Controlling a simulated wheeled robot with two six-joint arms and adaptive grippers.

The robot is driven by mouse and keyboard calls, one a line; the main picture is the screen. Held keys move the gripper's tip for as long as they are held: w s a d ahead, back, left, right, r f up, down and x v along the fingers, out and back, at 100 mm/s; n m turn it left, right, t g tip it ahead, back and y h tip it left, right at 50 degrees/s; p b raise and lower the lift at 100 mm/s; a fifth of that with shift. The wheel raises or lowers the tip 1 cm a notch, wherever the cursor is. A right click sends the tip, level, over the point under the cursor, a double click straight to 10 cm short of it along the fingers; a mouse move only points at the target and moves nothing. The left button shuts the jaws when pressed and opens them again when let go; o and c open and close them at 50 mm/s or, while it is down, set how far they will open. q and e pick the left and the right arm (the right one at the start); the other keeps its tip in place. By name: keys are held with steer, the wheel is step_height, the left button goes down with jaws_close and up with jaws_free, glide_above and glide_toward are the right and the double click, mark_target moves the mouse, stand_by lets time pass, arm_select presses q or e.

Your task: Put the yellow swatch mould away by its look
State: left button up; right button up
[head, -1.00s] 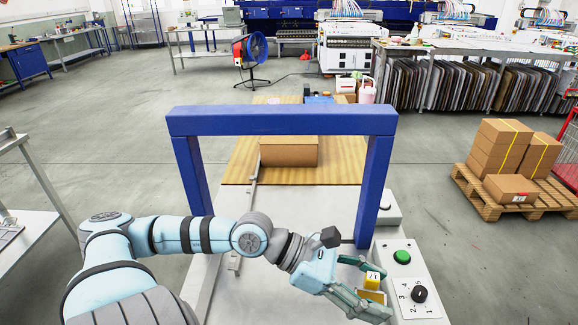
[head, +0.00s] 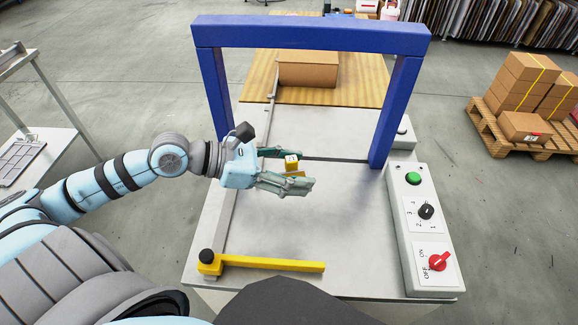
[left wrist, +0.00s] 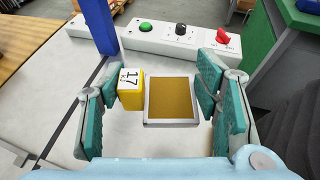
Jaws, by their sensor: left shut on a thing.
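The yellow swatch mould (head: 291,163) is in my left gripper (head: 300,180), over the grey table in front of the blue gantry. In the left wrist view, the mould (left wrist: 131,92) shows as a yellow block with a white label reading 17. Beside it is a square grey-framed ochre panel (left wrist: 172,101), which looks joined to it. The fingers of my left gripper (left wrist: 160,105) stand on both sides of these pieces. My right gripper is not in view.
The blue gantry (head: 310,36) spans the table (head: 290,225). A control panel (head: 410,205) lines its right edge. A yellow bar (head: 270,264) with a black knob lies at the front. A cardboard box (head: 307,72) sits behind. A grey compartmented tray (head: 18,160) is on the left side table.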

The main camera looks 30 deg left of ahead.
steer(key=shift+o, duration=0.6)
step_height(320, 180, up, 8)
steer(key=p, duration=0.6)
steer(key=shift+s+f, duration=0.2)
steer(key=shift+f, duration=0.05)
arm_select(q)
steer(key=w+a+r+n+t+y+p, duration=0.3)
steer(key=w+a+n+t+y+p, duration=0.25)
steer(key=w, duration=0.65)
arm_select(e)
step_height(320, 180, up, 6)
arm_select(q)
steer(key=shift+n+g, duration=0.25)
steer(key=shift+g, duration=0.7)
steer(key=f+b, duration=0.3)
steer(key=f, duration=0.4)
steer(key=a+f+b, duration=0.1)
steer(key=f+b, duration=0.2)
steer(key=f, duration=0.4)
steer(key=f+b, duration=0.4)
steer(key=f, duration=0.3)
steer(key=shift+a+f, duration=0.3)
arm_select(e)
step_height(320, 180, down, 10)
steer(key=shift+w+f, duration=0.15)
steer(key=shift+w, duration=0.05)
